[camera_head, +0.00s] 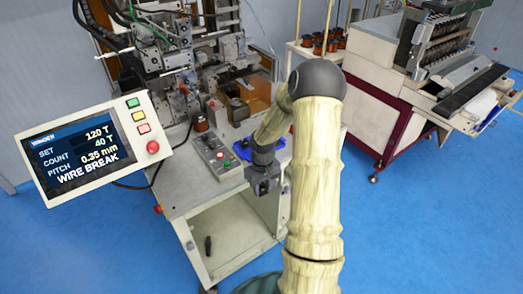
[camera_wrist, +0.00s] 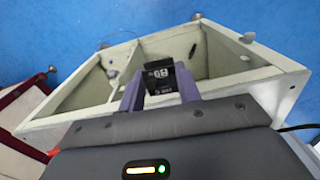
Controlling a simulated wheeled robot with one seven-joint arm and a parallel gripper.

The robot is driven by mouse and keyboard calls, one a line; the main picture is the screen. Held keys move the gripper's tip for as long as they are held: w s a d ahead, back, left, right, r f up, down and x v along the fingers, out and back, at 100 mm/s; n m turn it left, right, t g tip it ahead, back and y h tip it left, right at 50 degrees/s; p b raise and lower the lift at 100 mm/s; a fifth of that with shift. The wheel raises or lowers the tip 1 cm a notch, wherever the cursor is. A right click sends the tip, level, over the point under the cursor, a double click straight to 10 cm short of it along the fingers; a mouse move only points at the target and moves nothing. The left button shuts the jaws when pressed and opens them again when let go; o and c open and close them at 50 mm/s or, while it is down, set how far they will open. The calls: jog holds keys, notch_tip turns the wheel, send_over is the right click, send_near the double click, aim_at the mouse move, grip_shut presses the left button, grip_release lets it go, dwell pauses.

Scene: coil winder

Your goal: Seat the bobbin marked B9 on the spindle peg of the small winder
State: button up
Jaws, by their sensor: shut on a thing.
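My gripper (camera_head: 263,186) hangs in front of the small winder (camera_head: 205,170), near the right side of its open-fronted cabinet. In the wrist view its two purple fingers (camera_wrist: 160,88) are shut on a dark piece with a label (camera_wrist: 160,72), held between the tips. The label's characters look upside down and fit B9, so I take it for the bobbin marked B9. The held bobbin is too small and dark to make out in the head view. A copper-wound bobbin (camera_head: 200,123) stands on the winder's top. I cannot clearly make out the spindle peg.
A blue tray (camera_head: 243,149) lies on the winder's top behind my arm, beside a button panel (camera_head: 214,157). The display (camera_head: 85,147) reads WIRE BREAK. Blue floor is free at the front.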

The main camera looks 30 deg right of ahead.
jog(key=w+a+f+b, duration=0.1)
jog(key=w+a+f, duration=0.1)
jog(key=a, duration=0.6)
jog(key=w+a+f+b, duration=0.2)
jog(key=a+f, duration=0.3)
jog(key=a, duration=0.4)
jog(key=shift+w+f, duration=0.2)
jog(key=shift+w, duration=0.45)
